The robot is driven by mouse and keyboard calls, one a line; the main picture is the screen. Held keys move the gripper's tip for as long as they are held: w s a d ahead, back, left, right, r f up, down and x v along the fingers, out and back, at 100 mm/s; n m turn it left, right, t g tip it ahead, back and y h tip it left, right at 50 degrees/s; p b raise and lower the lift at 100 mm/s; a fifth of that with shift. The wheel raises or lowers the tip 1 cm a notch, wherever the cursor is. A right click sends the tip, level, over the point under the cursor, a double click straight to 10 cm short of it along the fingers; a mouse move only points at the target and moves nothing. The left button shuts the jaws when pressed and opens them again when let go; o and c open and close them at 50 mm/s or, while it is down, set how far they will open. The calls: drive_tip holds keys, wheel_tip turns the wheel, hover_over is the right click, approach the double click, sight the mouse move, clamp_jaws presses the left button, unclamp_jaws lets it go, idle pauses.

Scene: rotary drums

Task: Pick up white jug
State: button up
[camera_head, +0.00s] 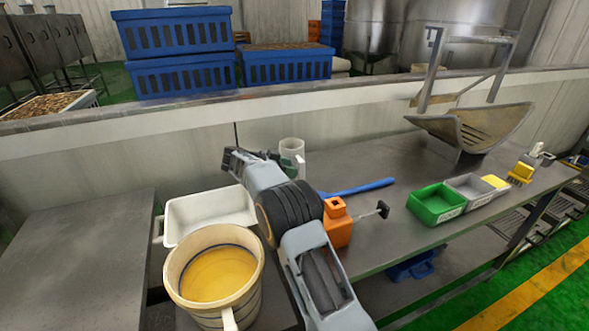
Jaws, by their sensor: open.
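A pale, whitish upright jug (291,146) stands on the grey metal table near the back wall, just beyond my arm. Its lower part is partly hidden by my gripper and arm.
A cream bucket (181,293) of yellow contents and a white tray (168,224) stand left of my arm. An orange container (338,230) and a blue-handled tool (362,188) lie close on the right. Green (425,213) and grey bins stand farther right. A low wall runs behind.

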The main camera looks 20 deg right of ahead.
sight(301, 170)
drive_tip(key=x, duration=0.5)
drive_tip(key=shift+b, duration=0.3)
clamp_jaws()
idle(0.5)
